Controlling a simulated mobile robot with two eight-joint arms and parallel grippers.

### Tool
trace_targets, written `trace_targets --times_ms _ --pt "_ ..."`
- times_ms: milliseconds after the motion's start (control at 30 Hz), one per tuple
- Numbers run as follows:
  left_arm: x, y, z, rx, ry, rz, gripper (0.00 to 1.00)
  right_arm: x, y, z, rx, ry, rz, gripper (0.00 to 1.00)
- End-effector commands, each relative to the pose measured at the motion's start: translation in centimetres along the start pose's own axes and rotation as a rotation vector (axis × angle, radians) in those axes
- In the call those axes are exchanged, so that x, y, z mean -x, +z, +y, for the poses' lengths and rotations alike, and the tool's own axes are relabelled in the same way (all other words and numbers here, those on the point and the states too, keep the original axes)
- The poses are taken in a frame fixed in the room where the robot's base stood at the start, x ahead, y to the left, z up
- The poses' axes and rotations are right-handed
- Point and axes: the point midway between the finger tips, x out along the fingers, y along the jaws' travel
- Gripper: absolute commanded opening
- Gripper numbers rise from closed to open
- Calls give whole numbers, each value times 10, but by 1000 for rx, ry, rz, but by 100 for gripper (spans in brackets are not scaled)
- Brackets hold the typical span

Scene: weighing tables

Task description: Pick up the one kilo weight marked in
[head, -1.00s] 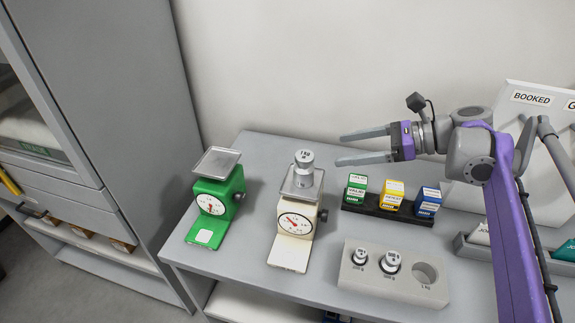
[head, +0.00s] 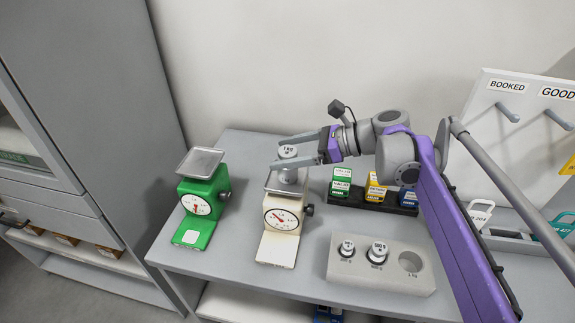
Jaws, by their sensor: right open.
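The one kilo weight (head: 288,152), a silver cylinder with a knob marked 1 KG, stands upright on the pan of the cream scale (head: 281,218). My right gripper (head: 283,153) is open, with its two fingers level and pointing left. The fingers reach to the weight, one on its far side and one on its near side, and the near finger hides part of it. I cannot tell whether either finger touches it. My left gripper is not in view.
A green scale (head: 201,205) with an empty pan stands to the left. A grey weight block (head: 385,279) holds two smaller weights and an empty 1 KG hole. A black rack (head: 350,201) of green, yellow and blue boxes stands behind it. A board with hooks (head: 500,125) is at right.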

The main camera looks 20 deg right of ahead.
Motion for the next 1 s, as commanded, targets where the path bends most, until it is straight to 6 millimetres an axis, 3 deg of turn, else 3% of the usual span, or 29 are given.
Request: trace_targets --times_ms 167,633,1000 --pt "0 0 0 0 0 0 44 0 0 0 0 0 0 84" --pt "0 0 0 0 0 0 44 1 0 0 0 0 0 0" --pt "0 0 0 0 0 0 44 1 1 0 0 0 -2 0"
